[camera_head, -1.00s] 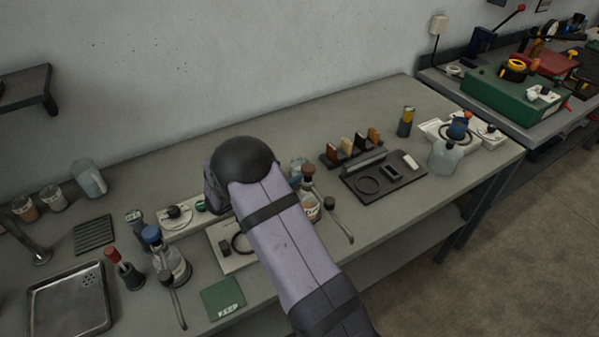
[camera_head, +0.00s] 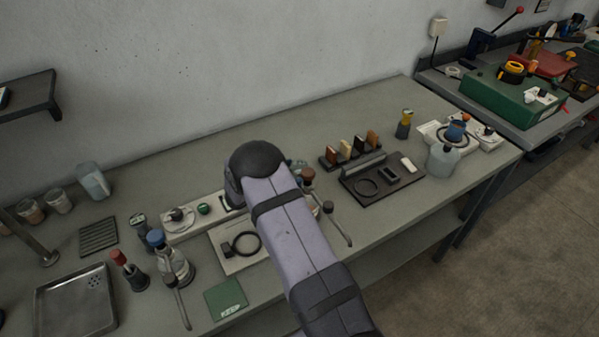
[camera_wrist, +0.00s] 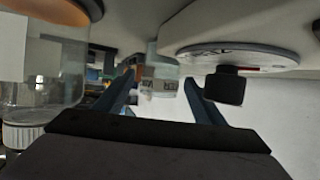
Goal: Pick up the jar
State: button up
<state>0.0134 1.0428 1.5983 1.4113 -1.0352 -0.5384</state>
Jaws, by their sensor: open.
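A small clear jar with a pale printed label (camera_wrist: 160,86) shows in the wrist view, between and beyond my fingers. The picture there looks upside down. My gripper (camera_wrist: 160,78) is open, with one dark finger on each side of the jar in the picture. I cannot tell whether either finger touches it. In the head view my forearm and its dark rounded joint cover the gripper. Part of a glass item (camera_head: 298,164) shows just behind the arm and may be this jar; most of it is hidden.
A bottle with orange contents (camera_wrist: 40,75) is close at the left of the wrist view. A white round plate with a black knob (camera_wrist: 230,56) is close at the right. A black tray (camera_head: 400,193) lies right of my arm, a green pad (camera_head: 226,298) in front.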

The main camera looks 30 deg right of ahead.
jog(key=shift+x, duration=0.85)
jog(key=c, duration=1.2)
jog(key=shift+r, duration=0.25)
jog(key=shift+r+b, duration=1.25)
jog(key=shift+r, duration=7.4)
jog(key=shift+r, duration=0.1)
